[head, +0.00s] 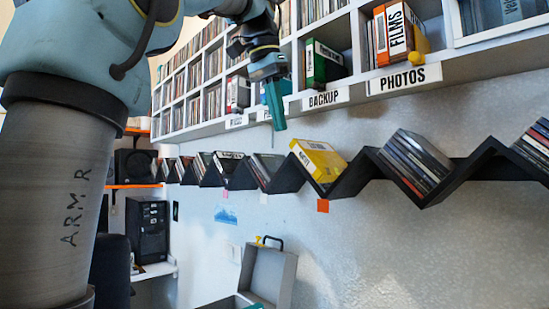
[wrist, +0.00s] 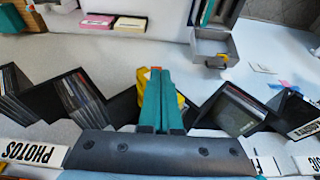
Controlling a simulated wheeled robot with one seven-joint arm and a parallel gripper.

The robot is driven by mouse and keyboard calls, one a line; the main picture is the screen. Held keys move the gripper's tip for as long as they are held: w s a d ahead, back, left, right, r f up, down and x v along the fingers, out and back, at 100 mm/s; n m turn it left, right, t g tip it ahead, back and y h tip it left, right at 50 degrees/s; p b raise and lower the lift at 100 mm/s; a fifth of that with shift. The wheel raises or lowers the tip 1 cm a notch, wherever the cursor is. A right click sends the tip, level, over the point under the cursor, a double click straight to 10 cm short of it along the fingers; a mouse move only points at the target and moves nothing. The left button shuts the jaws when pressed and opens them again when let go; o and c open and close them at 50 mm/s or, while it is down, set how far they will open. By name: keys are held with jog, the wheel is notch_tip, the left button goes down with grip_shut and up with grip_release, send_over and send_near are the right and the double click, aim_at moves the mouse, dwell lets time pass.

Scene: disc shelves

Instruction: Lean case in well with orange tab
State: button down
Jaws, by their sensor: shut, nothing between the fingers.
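A yellow case (head: 322,160) with a white label leans in a V-shaped well of the black zigzag shelf (head: 370,172). An orange tab (head: 323,205) is on the wall just below that well. My gripper (head: 279,126) has teal fingers, shut and empty, pointing down above and to the left of the yellow case, apart from it in the head view. In the wrist view my shut fingers (wrist: 156,72) cover most of the yellow case (wrist: 181,101); only its edges show.
Other wells hold disc cases, such as a dark stack (head: 415,162) to the right. White cubbies (head: 440,75) with labelled boxes are above. A grey open case (head: 268,275) is below. The wall under the shelf is mostly clear.

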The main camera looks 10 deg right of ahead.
aim_at(308, 152)
jog(key=w+d+f+p, duration=0.1)
jog(key=w+d+f, duration=0.2)
jog(key=d+f, duration=0.2)
jog(key=shift+s+x, duration=0.25)
jog(key=shift+x, duration=1.6)
jog(key=shift+w+a, duration=0.1)
jog(key=shift+w, duration=0.05)
jog(key=shift+w+d+p, duration=0.1)
jog(key=shift+d+p, duration=0.1)
jog(key=shift+p, duration=0.35)
jog(key=d+p, duration=0.1)
jog(key=w+d+p, duration=0.1)
jog(key=shift+w+d, duration=0.2)
jog(key=shift+d, duration=0.1)
jog(key=shift+f, duration=0.1)
